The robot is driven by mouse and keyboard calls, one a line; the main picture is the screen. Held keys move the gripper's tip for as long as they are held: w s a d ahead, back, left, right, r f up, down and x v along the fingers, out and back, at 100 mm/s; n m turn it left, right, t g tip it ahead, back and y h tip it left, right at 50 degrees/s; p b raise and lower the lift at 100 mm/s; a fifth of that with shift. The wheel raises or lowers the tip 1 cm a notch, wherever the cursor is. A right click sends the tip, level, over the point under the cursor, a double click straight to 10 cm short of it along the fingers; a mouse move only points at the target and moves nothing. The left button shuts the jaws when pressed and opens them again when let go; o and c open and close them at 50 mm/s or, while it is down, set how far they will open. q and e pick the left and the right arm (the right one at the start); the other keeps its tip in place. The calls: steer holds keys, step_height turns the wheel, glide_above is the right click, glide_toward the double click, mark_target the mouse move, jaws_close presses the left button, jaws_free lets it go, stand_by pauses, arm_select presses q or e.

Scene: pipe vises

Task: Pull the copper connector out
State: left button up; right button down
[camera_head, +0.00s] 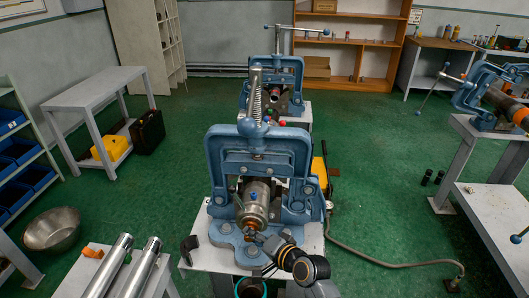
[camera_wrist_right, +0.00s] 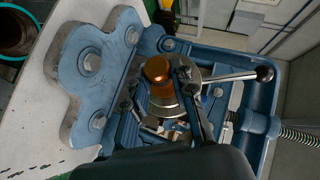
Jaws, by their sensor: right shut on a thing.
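A blue pipe vise (camera_head: 215,155) stands on a light bench in the middle of the head view, with a metal pipe (camera_head: 257,195) held in it. The copper connector (camera_wrist_right: 158,70) shows as a round orange-brown end at the pipe's mouth in the right wrist view. In the head view it is small and partly hidden by my right gripper (camera_head: 256,238). In the wrist view the right gripper's dark fingers (camera_wrist_right: 157,88) lie on both sides of the connector, shut on it. My left gripper is not in view.
A lever with a black knob (camera_wrist_right: 265,74) sticks out beside the connector. The vise's blue lobed base plate (camera_head: 245,250) lies below the gripper. Loose metal pipes (camera_head: 145,268) lie on a table at the lower left. A second vise (camera_head: 288,75) stands behind.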

steer(key=shift+s+a+p, duration=0.1)
steer(key=shift+s+p, duration=0.25)
steer(key=shift+s, duration=0.15)
steer(key=shift+s+a+p, duration=0.25)
steer(key=shift+s+p, duration=0.4)
steer(key=shift+s, duration=0.5)
steer(key=shift+s+a+p, duration=0.2)
steer(key=shift+s+p, duration=0.4)
steer(key=shift+s, duration=0.5)
